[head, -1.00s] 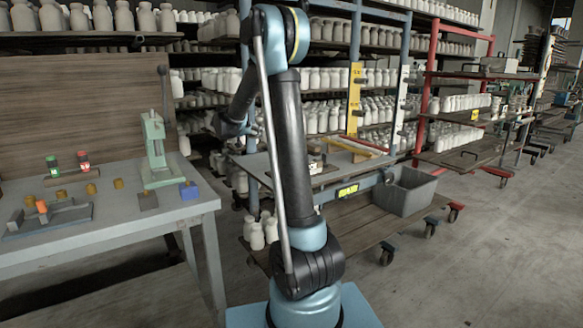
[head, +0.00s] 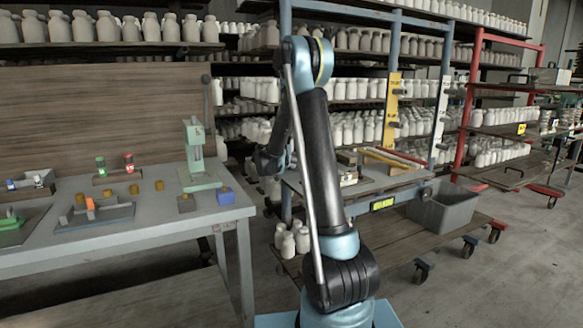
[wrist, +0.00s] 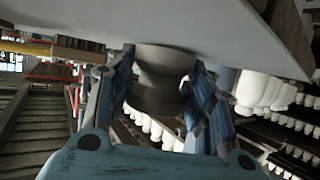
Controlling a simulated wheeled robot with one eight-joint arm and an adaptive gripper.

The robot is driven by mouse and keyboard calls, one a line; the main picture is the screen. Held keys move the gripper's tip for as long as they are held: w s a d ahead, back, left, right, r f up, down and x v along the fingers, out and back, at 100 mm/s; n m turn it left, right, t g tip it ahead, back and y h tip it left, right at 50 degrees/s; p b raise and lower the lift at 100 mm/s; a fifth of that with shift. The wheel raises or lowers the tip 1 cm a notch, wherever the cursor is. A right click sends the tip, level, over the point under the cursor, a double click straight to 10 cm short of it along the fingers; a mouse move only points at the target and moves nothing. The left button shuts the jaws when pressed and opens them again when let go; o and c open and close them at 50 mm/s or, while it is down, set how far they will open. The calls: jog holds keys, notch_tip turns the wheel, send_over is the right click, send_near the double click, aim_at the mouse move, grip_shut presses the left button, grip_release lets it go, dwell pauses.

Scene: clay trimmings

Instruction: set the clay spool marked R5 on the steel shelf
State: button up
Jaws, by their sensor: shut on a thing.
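In the wrist view my gripper (wrist: 165,98) has its two blue fingers shut on a grey-brown waisted spool (wrist: 160,85). The spool's flared end is at or very near a pale grey flat surface (wrist: 215,28) across the top of that view; I cannot tell whether they touch. No R5 mark shows on the spool. In the head view the grey shelf top (head: 375,186) of the cart lies behind and right of my arm, and my gripper and the spool are hidden there.
A grey bin (head: 445,207) and white jars (head: 290,240) stand on the cart's lower wooden deck. Racks of white jars fill the back. Floor at right is clear.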

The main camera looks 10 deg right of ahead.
jog(key=shift+f, duration=0.15)
jog(key=o, duration=1.2)
jog(key=shift+o, duration=0.2)
jog(key=shift+s, duration=0.1)
jog(key=v, duration=1.2)
